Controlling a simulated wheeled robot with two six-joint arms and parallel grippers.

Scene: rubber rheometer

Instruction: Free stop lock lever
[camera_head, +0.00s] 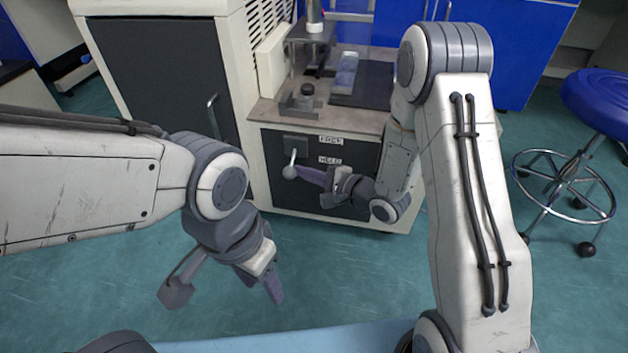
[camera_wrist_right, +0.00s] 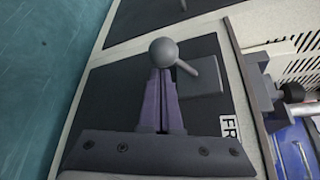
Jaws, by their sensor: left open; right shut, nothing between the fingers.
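The stop lock lever (camera_head: 290,171) is a grey rod with a ball knob on a dark square plate (camera_head: 296,141) on the machine's front panel. In the head view the knob hangs below the plate. My right gripper (camera_head: 303,172) is shut and empty, its purple fingertips just right of the knob. In the right wrist view the knob (camera_wrist_right: 163,51) sits at the tips of the shut fingers (camera_wrist_right: 160,85); I cannot tell whether they touch. My left gripper (camera_head: 275,290) is open and points down over the floor, away from the lever.
Labels FREE (camera_head: 331,139) and HOLD (camera_head: 330,160) are beside the lever, FREE above HOLD. The machine's worktop (camera_head: 270,112) is above the panel. A cabinet door with a handle (camera_head: 213,115) is at left. A blue stool (camera_head: 600,100) stands at right.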

